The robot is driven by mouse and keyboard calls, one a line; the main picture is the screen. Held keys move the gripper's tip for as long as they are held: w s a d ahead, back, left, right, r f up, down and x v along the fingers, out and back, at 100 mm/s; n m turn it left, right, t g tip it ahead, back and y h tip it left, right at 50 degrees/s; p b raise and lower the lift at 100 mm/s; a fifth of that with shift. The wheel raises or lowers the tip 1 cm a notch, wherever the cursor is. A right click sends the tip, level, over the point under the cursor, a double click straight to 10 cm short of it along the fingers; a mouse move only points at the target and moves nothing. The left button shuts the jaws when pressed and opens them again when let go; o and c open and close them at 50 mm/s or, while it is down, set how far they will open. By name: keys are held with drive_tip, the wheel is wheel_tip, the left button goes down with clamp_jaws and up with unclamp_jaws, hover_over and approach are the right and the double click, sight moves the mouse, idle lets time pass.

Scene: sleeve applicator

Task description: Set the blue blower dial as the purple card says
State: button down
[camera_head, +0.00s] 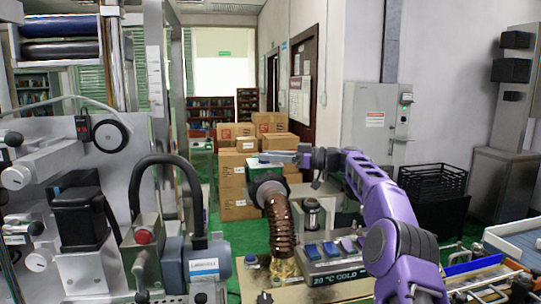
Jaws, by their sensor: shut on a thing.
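My gripper (272,158) is at the end of my purple arm, reaching left over the top of a ribbed copper-brown hose (282,235). Its fingers are shut at the dark blower head (266,183) that tops the hose; the gripped part is small and partly hidden, and I cannot tell if it is a dial. The panel's lit display (340,276) seems to show 20 °C and 120.0. I cannot make out a purple card or its writing.
A grey machine with a black bent hose (168,165) and red button (144,236) fills the left. Stacked cartons (236,165) stand behind my gripper. A grey cabinet (371,125) and black crate (432,181) are at the right. Green floor lies between.

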drive_tip(key=shift+r, duration=0.1)
drive_tip(key=shift+c, duration=2.2)
unclamp_jaws()
drive_tip(key=b+v, duration=0.1)
drive_tip(key=v, duration=0.6)
drive_tip(key=shift+d, duration=0.15)
